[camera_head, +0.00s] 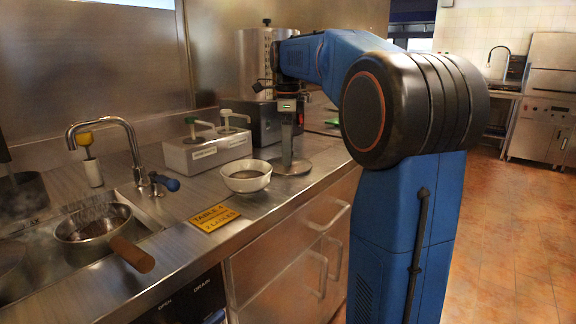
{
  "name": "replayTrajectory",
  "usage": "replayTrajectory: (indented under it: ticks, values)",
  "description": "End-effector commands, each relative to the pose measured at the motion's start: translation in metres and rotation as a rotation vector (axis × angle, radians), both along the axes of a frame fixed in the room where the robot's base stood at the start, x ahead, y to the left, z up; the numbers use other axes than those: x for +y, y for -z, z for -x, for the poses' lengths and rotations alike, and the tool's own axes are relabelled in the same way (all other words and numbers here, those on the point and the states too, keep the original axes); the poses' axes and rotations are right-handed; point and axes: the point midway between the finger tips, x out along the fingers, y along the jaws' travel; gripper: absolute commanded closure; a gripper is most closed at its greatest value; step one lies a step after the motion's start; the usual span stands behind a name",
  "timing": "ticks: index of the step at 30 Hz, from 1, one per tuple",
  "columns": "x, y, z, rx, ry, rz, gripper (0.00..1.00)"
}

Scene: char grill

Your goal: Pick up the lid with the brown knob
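A flat round metal disc (299,169), which looks like the lid, lies on the steel counter right of the white bowl. No brown knob shows on it; my gripper covers its middle. My gripper (287,158) points straight down over the disc, its lower end at or just above it. The fingers are seen edge-on as one grey upright strip, so I cannot tell whether they are open, shut or touching a knob.
A white bowl (246,178) of dark liquid stands close left of the disc. A pump dispenser box (205,152) and a tall steel urn (257,70) stand behind. A yellow sign (213,218) lies near the counter's front edge (270,212). A steaming pan (92,232) sits far left.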

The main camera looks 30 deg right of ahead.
Motion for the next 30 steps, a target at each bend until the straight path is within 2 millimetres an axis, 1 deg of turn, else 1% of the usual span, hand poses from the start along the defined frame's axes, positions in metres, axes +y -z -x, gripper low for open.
replayTrajectory:
  ticks: [1, 3, 6, 13, 14, 15, 17, 18, 20, 21, 24, 30]
  values:
    - [0.0, 0.007, 0.001, 0.002, 0.0, 0.0, 0.0]
    - [0.0, 0.014, 0.0, 0.001, 0.0, -0.001, 0.0]
    - [0.0, 0.02, 0.0, 0.001, 0.0, -0.001, 0.0]
    - [0.0, 0.022, 0.0, 0.0, 0.0, 0.0, 0.0]
    - [0.0, 0.021, 0.0, 0.0, 0.0, 0.0, 0.02]
    - [0.0, 0.021, 0.0, 0.0, 0.0, 0.0, 0.12]
    - [0.0, 0.022, 0.0, 0.0, 0.0, 0.0, 0.26]
    - [0.0, 0.022, 0.0, 0.0, 0.0, 0.0, 0.36]
    - [0.0, 0.022, 0.0, 0.001, 0.0, -0.001, 0.5]
    - [0.0, 0.022, 0.0, 0.002, 0.0, 0.0, 0.54]
    - [0.0, 0.023, 0.0, 0.004, 0.0, -0.001, 0.6]
    - [0.0, 0.026, 0.0, 0.008, 0.0, -0.002, 0.6]
